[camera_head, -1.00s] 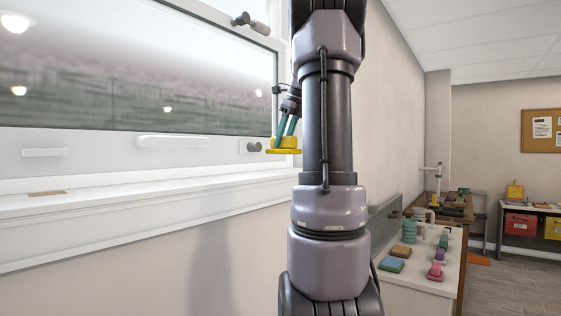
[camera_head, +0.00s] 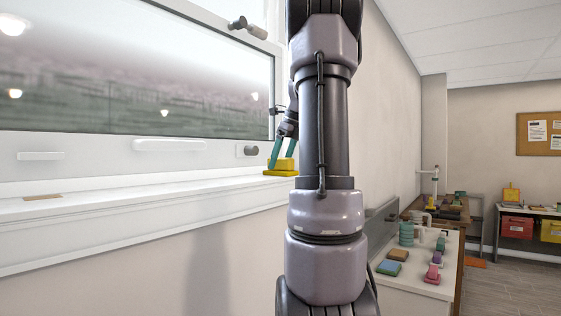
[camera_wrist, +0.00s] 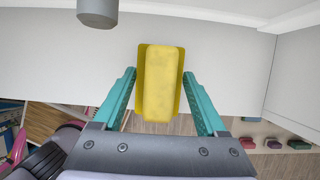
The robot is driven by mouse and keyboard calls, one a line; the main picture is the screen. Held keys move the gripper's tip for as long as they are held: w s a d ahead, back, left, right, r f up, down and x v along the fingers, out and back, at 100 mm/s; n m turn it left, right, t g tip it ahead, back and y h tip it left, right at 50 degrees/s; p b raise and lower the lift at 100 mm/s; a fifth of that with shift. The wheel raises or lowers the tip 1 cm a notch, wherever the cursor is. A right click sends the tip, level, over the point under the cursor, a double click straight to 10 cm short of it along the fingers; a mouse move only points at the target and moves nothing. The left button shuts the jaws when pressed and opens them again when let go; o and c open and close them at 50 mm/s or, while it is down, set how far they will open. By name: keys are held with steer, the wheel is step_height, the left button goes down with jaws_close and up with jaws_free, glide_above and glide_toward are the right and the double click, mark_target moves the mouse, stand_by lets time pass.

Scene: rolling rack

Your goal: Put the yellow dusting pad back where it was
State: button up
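The yellow dusting pad (camera_head: 281,170) is by the right end of the white window sill (camera_head: 130,205), partly overlapped by my arm. It has a flat base and a raised block. In the wrist view the pad (camera_wrist: 162,85) lies between the two fingertips (camera_wrist: 160,72). I cannot tell whether its underside touches the sill. A flat tan patch (camera_head: 43,197) lies on the sill at the far left.
The window frame and a grey knob (camera_head: 247,150) are close to my gripper. To the right, a white counter (camera_head: 415,285) holds several coloured blocks and a green stack (camera_head: 406,233). A shelf with red and yellow bins (camera_head: 517,227) stands at the back. Most of the sill is clear.

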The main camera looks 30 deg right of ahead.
steer(key=v, duration=1.2)
steer(key=shift+r, duration=0.1)
stand_by(0.4)
